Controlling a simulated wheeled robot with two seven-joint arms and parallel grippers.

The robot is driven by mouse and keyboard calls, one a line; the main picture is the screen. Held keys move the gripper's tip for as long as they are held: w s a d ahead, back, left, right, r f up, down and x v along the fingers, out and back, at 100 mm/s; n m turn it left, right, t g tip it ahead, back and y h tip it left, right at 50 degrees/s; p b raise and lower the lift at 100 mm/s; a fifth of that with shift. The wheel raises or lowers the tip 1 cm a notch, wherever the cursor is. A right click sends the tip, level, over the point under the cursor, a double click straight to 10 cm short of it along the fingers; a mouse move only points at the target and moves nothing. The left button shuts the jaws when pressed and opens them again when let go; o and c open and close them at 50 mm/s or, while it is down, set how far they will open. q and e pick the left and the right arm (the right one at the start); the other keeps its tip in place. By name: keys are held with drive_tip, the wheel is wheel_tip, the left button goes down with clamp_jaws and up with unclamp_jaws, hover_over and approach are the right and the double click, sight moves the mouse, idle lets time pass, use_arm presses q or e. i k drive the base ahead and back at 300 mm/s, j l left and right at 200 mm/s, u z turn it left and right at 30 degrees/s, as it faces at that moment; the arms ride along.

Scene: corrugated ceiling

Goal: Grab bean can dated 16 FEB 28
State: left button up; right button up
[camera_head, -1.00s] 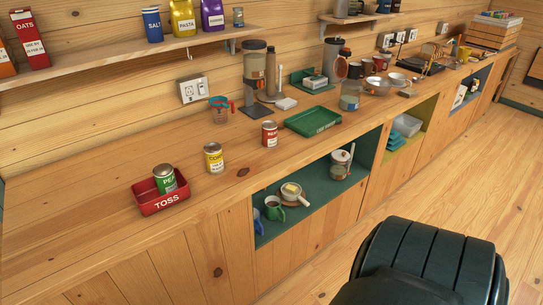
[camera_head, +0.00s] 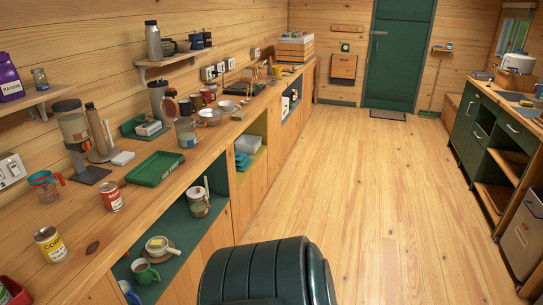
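A red and white can (camera_head: 110,196) stands upright on the wooden counter at the left, beside the green tray. Its label looks like it reads beans, but the date is too small to read. A yellow and white can (camera_head: 50,244) stands nearer on the counter. The red box (camera_head: 14,292) is cut off at the lower left corner, and the pea can that was in it is out of view. Neither of my grippers shows in the head view.
The green tray (camera_head: 155,169) lies on the counter behind the red can. A dark green rounded object (camera_head: 268,272) fills the bottom centre. The wooden floor (camera_head: 350,170) is clear up to the green door (camera_head: 398,55).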

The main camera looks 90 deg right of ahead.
sight(110, 192)
drive_tip(key=z, duration=1.65)
drive_tip(key=i+j+z, duration=0.15)
drive_tip(key=z, duration=0.2)
drive_tip(key=i+j+z, duration=0.55)
drive_tip(key=z, duration=0.15)
